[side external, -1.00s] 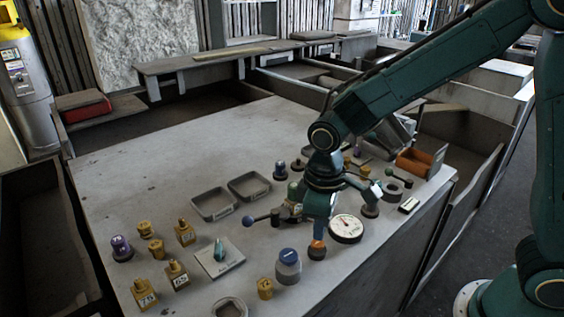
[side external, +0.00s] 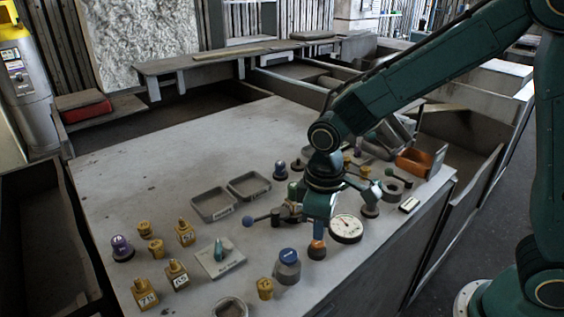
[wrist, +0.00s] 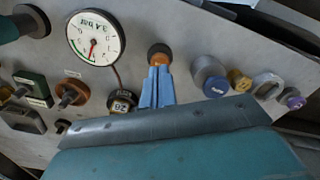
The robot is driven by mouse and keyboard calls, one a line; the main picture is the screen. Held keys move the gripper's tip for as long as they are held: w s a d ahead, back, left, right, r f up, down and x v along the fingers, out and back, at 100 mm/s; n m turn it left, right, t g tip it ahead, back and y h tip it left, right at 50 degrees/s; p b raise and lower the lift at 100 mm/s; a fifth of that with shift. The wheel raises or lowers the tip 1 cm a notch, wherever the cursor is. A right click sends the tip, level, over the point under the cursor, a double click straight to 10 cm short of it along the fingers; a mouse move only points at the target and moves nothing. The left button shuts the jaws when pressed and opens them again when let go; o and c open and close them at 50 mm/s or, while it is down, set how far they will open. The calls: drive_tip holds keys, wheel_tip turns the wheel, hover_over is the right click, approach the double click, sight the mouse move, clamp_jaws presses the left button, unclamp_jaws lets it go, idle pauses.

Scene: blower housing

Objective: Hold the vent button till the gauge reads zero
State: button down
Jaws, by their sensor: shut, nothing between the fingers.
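The vent button is an orange-and-dark round knob (side external: 317,252) near the table's front edge. My gripper (side external: 318,238) points down over it, and its tips meet the orange part in the side view. In the wrist view the blue fingers (wrist: 157,70) are closed together, with nothing between them, and reach the edge of the button (wrist: 158,50). How far it is pressed I cannot tell. The white round gauge (side external: 346,228) stands just right of the button. In the wrist view the gauge (wrist: 95,37) shows a red needle off to one side and an upside-down marking like 3.4 bar.
A grey cylinder with a blue top (side external: 287,266) stands left of the button. A blue-ended lever (side external: 262,219) sticks out behind my gripper. Yellow labelled blocks (side external: 177,273) and two shallow trays (side external: 213,204) lie further left. The table's back left (side external: 140,160) is clear.

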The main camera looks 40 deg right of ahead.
drive_tip(key=shift+f, duration=0.2)
drive_tip(key=shift+f, duration=0.35)
drive_tip(key=shift+f, duration=0.5)
idle(1.1)
drive_tip(key=shift+r, duration=0.6)
idle(0.4)
